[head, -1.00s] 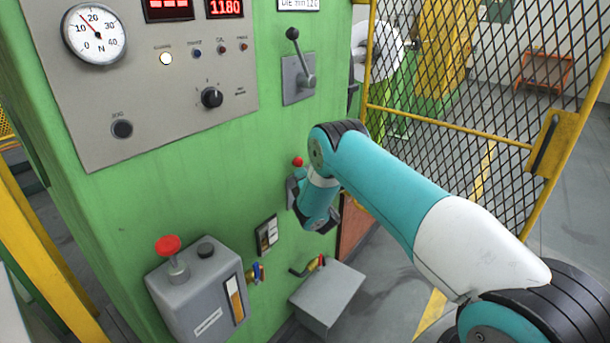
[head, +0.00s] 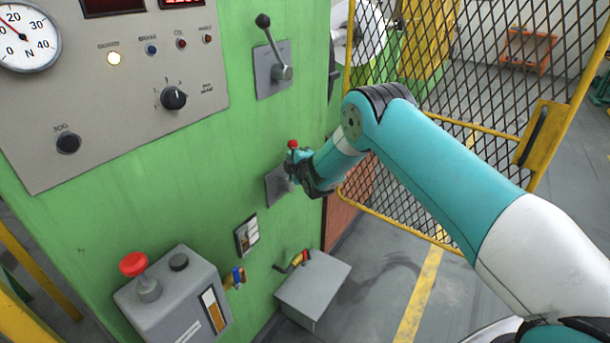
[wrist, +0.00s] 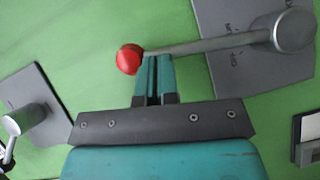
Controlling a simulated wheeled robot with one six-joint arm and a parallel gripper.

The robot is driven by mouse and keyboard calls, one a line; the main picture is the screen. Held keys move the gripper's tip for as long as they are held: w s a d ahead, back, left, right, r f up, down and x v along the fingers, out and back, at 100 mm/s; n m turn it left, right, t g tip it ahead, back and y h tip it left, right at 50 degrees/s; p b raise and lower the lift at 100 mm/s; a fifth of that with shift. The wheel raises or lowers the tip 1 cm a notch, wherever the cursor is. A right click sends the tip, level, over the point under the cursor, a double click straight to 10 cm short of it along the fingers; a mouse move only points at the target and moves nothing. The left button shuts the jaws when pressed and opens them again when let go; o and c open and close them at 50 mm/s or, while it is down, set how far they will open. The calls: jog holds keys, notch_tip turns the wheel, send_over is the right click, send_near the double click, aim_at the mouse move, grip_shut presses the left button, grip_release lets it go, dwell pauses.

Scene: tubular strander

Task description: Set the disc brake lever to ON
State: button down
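A lever with a red ball knob (head: 292,144) stands on a grey plate (head: 276,190) low on the green cabinet. In the wrist view its metal rod (wrist: 215,43) runs from a round hub at the right to the red knob (wrist: 130,59) at the left. My gripper (head: 296,168) is at this lever. In the wrist view my gripper (wrist: 153,58) has its two fingers together, with their tips at the rod just beside the knob. I cannot tell whether they touch it. The rod does not appear clasped between them.
A second lever with a black knob (head: 262,20) is higher on the cabinet. A grey box with a red mushroom button (head: 134,264), a small switch (head: 247,236) and a grey box (head: 313,292) are below. A yellow-framed mesh gate (head: 440,130) stands right of the cabinet.

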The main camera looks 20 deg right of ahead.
jog(key=w+d+m+g+b, duration=0.1)
jog(key=w+d+b, duration=0.1)
jog(key=b, duration=0.1)
jog(key=shift+w+d+f, duration=0.1)
jog(key=shift+d+f, duration=0.1)
jog(key=shift+d, duration=0.3)
dwell(0.4)
jog(key=a+r+b+v, duration=0.1)
jog(key=a+v, duration=0.1)
jog(key=v, duration=1.1)
jog(key=shift+a+r, duration=0.35)
jog(key=shift+w, duration=0.1)
